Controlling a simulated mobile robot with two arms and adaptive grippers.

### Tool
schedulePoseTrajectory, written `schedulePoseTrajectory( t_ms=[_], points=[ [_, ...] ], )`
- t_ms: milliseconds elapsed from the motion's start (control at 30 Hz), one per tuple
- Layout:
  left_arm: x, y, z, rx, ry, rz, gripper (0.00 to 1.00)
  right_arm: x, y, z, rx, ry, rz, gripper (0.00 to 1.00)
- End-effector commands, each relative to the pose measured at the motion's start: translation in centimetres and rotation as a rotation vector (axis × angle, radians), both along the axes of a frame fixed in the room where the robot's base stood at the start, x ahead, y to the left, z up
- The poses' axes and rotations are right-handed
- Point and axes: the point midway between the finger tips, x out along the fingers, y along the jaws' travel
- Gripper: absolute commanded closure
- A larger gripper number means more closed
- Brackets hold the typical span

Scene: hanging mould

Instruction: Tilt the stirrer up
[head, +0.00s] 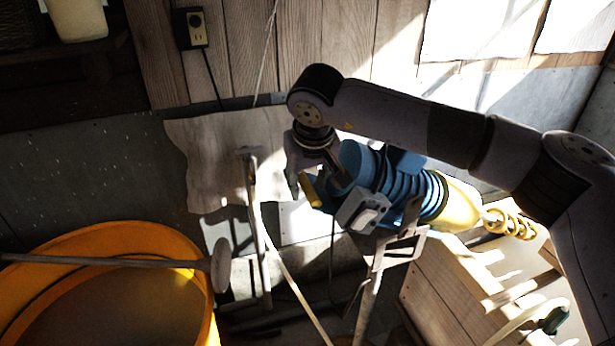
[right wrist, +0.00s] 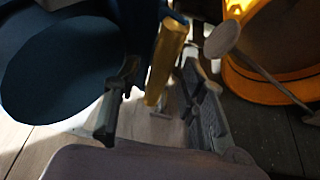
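The stirrer (head: 385,180) is a blue, black-ribbed machine with a yellow nose and a yellow spiral (head: 511,223) at its right end. It lies slanted on a metal stand (head: 372,285), spiral end to the right and slightly lower. A yellow handle (head: 311,190) sticks out at its left end. My right gripper (head: 305,180) is at this end. In the right wrist view the yellow handle (right wrist: 166,62) shows between the open fingers, with gaps beside it. The stirrer's blue end fills the upper left there. My left gripper is not in view.
A large orange tub (head: 185,245) stands at the left, with a long grey rod (head: 110,262) across it. A thin upright metal post (head: 257,230) stands between tub and stirrer. A wooden crate (head: 440,290) is below the spiral. A plank wall is behind.

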Motion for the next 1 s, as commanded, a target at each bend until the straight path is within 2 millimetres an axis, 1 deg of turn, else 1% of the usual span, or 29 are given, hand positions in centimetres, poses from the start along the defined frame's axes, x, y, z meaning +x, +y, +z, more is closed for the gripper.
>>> schedulePoseTrajectory(
  t_ms=[233,800,1000],
  points=[
    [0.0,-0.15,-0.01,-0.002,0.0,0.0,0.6,0.02,0.01,-0.07,0.0,0.0,0.0,0.63],
    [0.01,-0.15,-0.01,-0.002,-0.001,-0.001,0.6,0.0,0.0,-0.02,0.0,0.0,0.0,1.0],
    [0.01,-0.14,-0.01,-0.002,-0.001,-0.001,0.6,0.0,-0.01,-0.02,0.0,0.0,0.0,1.0]
  ],
)
